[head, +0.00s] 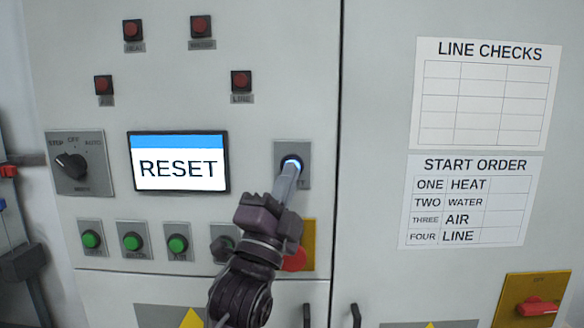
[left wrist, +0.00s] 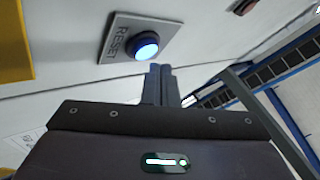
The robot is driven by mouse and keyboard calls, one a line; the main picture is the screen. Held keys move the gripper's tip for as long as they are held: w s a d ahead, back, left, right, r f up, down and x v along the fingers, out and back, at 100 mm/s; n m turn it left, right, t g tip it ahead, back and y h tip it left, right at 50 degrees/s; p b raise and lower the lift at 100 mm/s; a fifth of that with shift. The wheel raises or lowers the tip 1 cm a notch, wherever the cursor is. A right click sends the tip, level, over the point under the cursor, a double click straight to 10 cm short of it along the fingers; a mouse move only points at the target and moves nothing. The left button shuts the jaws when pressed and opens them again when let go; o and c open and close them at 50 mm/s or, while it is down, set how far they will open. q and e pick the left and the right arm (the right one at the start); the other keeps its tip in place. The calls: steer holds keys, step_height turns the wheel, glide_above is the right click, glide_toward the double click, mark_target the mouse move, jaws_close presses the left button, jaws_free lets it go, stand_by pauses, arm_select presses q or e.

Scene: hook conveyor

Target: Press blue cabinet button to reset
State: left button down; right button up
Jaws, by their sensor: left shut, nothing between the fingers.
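The blue button (head: 292,161) glows on a grey plate on the cabinet front, right of the screen (head: 178,161) that reads RESET. The left wrist view shows the lit button (left wrist: 146,46) on its plate, labelled RESET. My left gripper (head: 289,173) is shut and empty, its fingertips just in front of the button and covering its lower part in the head view. In the left wrist view the fingertips (left wrist: 160,70) are close beside the button; I cannot tell whether they touch it. My right gripper is not in view.
A rotary switch (head: 71,166) sits left of the screen. Green buttons (head: 133,241) line up below it, and red lamps (head: 133,30) sit above. A red button (head: 295,258) on a yellow plate is partly behind my left gripper. A red switch (head: 538,307) is at lower right.

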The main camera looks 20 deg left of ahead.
arm_select(q)
steer(key=shift+w, duration=0.15)
steer(key=shift+w+a, duration=0.15)
steer(key=shift+w, duration=0.1)
steer(key=shift+w+a, duration=0.1)
steer(key=shift+w, duration=0.25)
stand_by(1.0)
steer(key=shift+s, duration=0.1)
steer(key=shift+s+d, duration=0.2)
steer(key=shift+s, duration=0.45)
steer(key=shift+s+d+b, duration=0.2)
steer(key=shift+s+d, duration=0.05)
steer(key=shift+s, duration=0.55)
steer(key=shift+s+d+b, duration=0.15)
steer(key=shift+s+d, duration=0.05)
steer(key=shift+s, duration=0.6)
steer(key=shift+s+d+b, duration=0.2)
steer(key=shift+s+d, duration=0.05)
steer(key=shift+s, duration=0.55)
